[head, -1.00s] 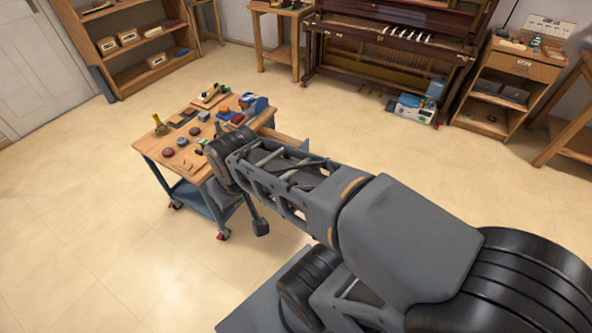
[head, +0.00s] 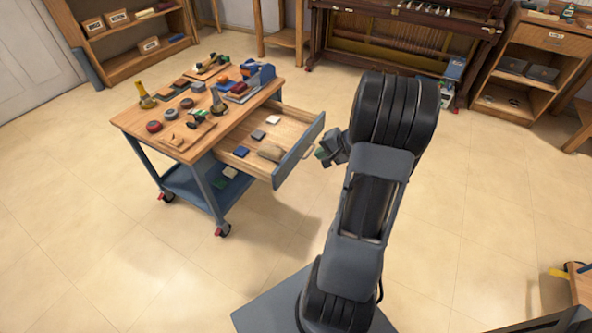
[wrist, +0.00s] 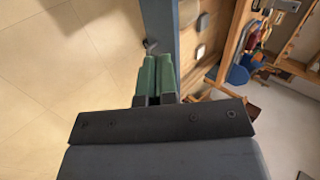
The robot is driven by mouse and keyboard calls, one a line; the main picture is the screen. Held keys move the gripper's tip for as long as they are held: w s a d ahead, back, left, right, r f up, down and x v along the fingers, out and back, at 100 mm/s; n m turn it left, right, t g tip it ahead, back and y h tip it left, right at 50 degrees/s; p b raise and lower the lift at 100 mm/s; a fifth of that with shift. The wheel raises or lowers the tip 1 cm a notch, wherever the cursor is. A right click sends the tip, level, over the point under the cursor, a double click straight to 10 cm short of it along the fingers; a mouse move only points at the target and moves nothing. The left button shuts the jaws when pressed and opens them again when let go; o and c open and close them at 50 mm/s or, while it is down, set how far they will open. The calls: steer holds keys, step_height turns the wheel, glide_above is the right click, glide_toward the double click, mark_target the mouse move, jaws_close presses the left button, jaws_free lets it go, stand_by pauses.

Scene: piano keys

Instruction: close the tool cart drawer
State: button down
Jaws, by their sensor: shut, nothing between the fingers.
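The tool cart (head: 205,125) stands left of centre in the head view, with a wooden top and a blue-grey frame. Its drawer (head: 290,125) is pulled well out toward the right, with a blue-grey front panel (head: 300,153) and a small handle (head: 308,152). Several small items lie inside the drawer. My gripper (head: 322,153) is just right of the drawer front, close to the handle. In the wrist view, my gripper's green fingers (wrist: 157,72) are together and empty, and the drawer front (wrist: 160,22) is just ahead of them. Whether they touch it is unclear.
Tools and round tins crowd the cart top. A blue lower shelf (head: 190,185) sits beneath the drawer. An upright piano (head: 380,45) and shelves (head: 530,70) line the back wall. The floor around the cart is clear.

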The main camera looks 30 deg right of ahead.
step_height(320, 180, down, 4)
steer(key=w+d+b, duration=0.1)
steer(key=d, duration=0.1)
steer(key=b, duration=0.2)
glide_toward(290, 159)
steer(key=shift+m, duration=0.4)
steer(key=shift+x, duration=3.35)
steer(key=shift+s+f, duration=0.1)
